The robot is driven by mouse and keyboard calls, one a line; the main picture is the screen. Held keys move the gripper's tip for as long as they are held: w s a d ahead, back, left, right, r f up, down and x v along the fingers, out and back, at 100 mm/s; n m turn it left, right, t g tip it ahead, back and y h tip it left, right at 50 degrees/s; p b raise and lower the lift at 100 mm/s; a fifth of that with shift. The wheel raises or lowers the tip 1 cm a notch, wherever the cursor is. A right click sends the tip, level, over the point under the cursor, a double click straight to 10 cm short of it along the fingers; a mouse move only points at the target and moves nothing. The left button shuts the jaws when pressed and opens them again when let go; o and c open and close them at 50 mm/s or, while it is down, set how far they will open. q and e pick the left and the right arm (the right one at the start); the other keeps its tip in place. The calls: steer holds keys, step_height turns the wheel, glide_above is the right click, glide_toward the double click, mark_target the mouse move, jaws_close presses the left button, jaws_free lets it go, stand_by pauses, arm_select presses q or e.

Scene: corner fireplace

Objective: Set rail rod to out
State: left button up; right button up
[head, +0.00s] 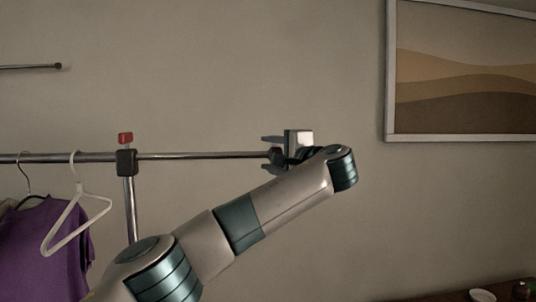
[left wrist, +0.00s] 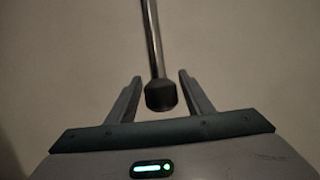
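The rail rod (head: 205,155) is a thin metal bar that runs level to the right from a dark clamp (head: 127,162) with a red knob (head: 125,138) on a metal post. My left gripper (head: 271,154) is at the rod's right end. In the left wrist view the rod (left wrist: 152,40) ends in a dark cap (left wrist: 161,95). The cap sits between the two fingers of my left gripper (left wrist: 159,80), with a gap visible on each side, so the fingers are open. My right gripper is not in view.
A white hanger (head: 75,220) and a purple garment (head: 48,250) hang on the rail at the left. A short wall rod (head: 30,67) is at the upper left. A framed picture (head: 465,85) hangs at the right. A wooden surface (head: 440,298) with small items is at the bottom right.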

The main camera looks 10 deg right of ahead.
arm_select(q)
steer(key=shift+s+a, duration=0.1)
steer(key=shift+a, duration=0.05)
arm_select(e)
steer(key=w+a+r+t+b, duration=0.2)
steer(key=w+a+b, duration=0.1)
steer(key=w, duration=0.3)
arm_select(q)
steer(key=b+v, duration=0.3)
steer(key=v, duration=1.4)
steer(key=shift+d, duration=0.25)
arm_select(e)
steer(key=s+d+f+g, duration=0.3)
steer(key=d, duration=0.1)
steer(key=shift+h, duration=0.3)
arm_select(q)
steer(key=shift+s, duration=0.1)
